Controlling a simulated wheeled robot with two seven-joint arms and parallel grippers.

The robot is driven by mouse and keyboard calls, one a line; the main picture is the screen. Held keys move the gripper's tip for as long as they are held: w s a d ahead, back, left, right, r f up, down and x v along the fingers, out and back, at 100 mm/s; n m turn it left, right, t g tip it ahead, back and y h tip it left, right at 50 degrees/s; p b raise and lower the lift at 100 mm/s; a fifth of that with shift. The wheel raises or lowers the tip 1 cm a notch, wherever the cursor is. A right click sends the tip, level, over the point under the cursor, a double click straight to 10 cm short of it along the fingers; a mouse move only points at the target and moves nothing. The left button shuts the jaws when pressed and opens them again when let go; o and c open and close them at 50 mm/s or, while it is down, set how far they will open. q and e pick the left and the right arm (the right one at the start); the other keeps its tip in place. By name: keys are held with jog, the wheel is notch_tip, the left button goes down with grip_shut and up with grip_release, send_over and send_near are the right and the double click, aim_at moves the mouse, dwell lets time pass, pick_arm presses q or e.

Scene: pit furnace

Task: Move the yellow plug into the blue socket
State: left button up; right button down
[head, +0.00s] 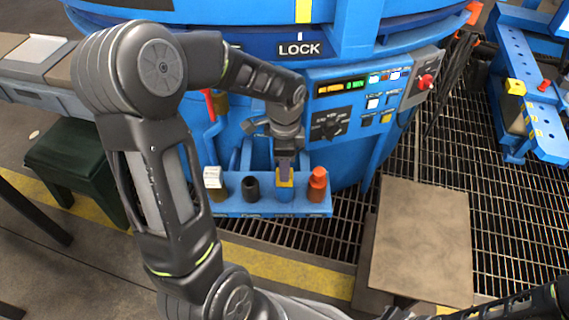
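The yellow plug (285,183) is small and sits upright at the blue shelf, directly over a blue cylindrical piece that looks like the blue socket (285,195). How deep the plug is in the socket cannot be told. My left gripper (285,175) points down with its narrow dark fingers at the plug's top and appears shut on it. The fingers hide part of the plug. My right arm shows only at the lower right edge; its gripper is not in view.
The blue shelf (234,208) also holds a white-topped piece (213,179), a black piece (250,188) and an orange-red piece (318,184) close to the gripper. A control panel (350,115) stands behind. A brown plate (421,240) lies at the right.

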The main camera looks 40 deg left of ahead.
notch_tip(320, 180, up, 6)
jog(key=p, duration=0.5)
dwell(1.0)
